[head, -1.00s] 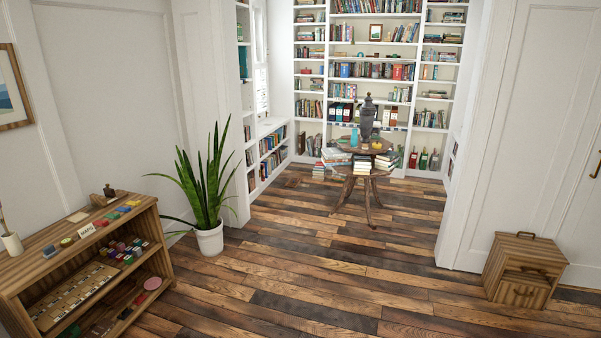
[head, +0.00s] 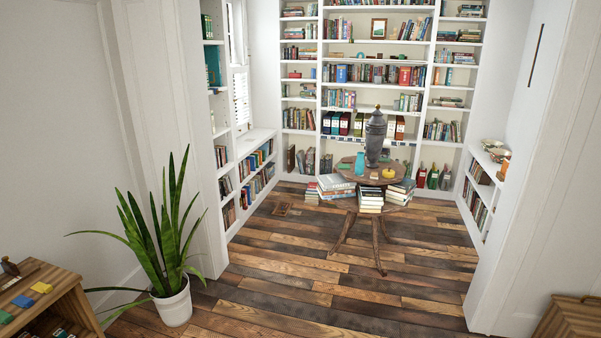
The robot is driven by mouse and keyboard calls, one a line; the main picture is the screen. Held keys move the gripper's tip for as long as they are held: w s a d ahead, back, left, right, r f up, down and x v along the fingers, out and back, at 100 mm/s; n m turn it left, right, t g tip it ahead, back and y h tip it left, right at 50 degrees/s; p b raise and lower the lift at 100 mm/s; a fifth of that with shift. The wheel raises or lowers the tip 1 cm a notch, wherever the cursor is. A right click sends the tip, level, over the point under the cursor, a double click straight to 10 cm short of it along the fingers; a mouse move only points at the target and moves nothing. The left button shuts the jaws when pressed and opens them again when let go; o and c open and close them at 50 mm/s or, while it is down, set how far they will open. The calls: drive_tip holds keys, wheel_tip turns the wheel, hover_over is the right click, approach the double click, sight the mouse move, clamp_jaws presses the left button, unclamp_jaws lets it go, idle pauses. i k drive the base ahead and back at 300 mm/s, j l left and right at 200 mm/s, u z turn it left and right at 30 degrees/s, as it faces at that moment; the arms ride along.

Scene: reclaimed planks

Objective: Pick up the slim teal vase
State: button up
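The slim teal vase (head: 360,163) stands upright on a round wooden table (head: 345,172) in the book alcove ahead, seen in the head view. It is just left of a large dark grey urn (head: 375,138) with a lid. A small yellow object (head: 388,173) lies to the right on the same tabletop. My gripper is not in view.
A potted snake plant (head: 172,302) stands at the left of the alcove opening. A wooden shelf unit (head: 75,290) is at lower left, a wooden box (head: 570,318) at lower right. The plank floor (head: 290,270) between is clear.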

sight(359, 163)
drive_tip(key=i, duration=2.2)
drive_tip(key=i+j+z, duration=0.1)
drive_tip(key=i+z, duration=0.25)
drive_tip(key=i, duration=0.15)
drive_tip(key=i+j+z, duration=0.2)
drive_tip(key=i+z, duration=0.15)
drive_tip(key=i+j+z, duration=0.35)
drive_tip(key=i, duration=0.2)
drive_tip(key=i+j+z, duration=0.6)
drive_tip(key=j+z, duration=0.35)
drive_tip(key=i+j+z, duration=0.3)
drive_tip(key=j, duration=0.15)
drive_tip(key=k, duration=0.1)
